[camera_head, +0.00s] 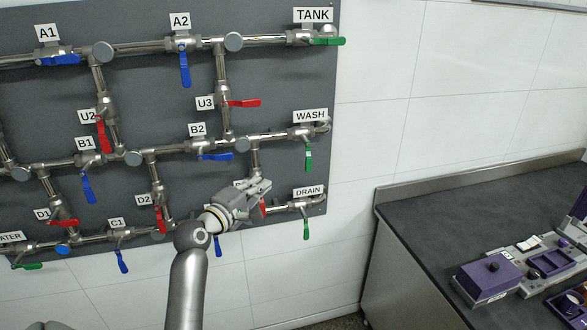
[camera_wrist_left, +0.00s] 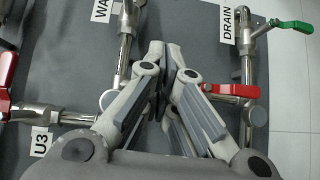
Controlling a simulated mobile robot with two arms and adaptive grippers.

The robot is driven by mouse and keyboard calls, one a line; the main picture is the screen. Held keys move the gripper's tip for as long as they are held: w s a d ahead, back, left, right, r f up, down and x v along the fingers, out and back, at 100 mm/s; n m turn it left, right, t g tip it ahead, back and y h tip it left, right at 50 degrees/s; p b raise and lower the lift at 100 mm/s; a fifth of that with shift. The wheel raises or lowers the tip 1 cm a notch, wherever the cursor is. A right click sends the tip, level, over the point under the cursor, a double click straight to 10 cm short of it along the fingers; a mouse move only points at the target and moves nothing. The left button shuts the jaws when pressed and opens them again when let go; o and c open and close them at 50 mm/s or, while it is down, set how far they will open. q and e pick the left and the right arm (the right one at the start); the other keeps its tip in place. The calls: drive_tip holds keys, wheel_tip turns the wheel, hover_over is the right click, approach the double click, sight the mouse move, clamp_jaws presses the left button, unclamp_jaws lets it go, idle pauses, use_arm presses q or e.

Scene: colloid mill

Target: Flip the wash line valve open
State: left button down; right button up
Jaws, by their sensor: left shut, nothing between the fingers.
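The WASH valve (camera_head: 302,131) sits at the right end of the middle pipe row in the head view. Its green handle (camera_head: 308,159) hangs straight down, across the horizontal pipe. Its WASH label (camera_head: 310,115) is just above. My left gripper (camera_head: 266,187) is shut and empty, below and left of that handle and apart from it. In the left wrist view the closed fingers (camera_wrist_left: 166,52) lie over the panel between the partly cut-off WASH label (camera_wrist_left: 101,10) and the DRAIN label (camera_wrist_left: 228,22). The WASH handle is not visible there. My right gripper is not in view.
A red handle (camera_head: 262,208) is close beside my left gripper; it also shows in the wrist view (camera_wrist_left: 232,91). The DRAIN valve's green handle (camera_head: 306,229) hangs below right. Other pipes and blue handles crowd the panel. A dark counter (camera_head: 420,225) stands right.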

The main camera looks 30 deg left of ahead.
sight(309, 165)
use_arm(q)
drive_tip(key=w+d+p, duration=0.2)
drive_tip(key=w+p, duration=0.1)
drive_tip(key=w, duration=0.9)
drive_tip(key=shift+w+f+p, duration=0.3)
drive_tip(key=shift+w+p, duration=0.05)
drive_tip(key=shift+a, duration=0.1)
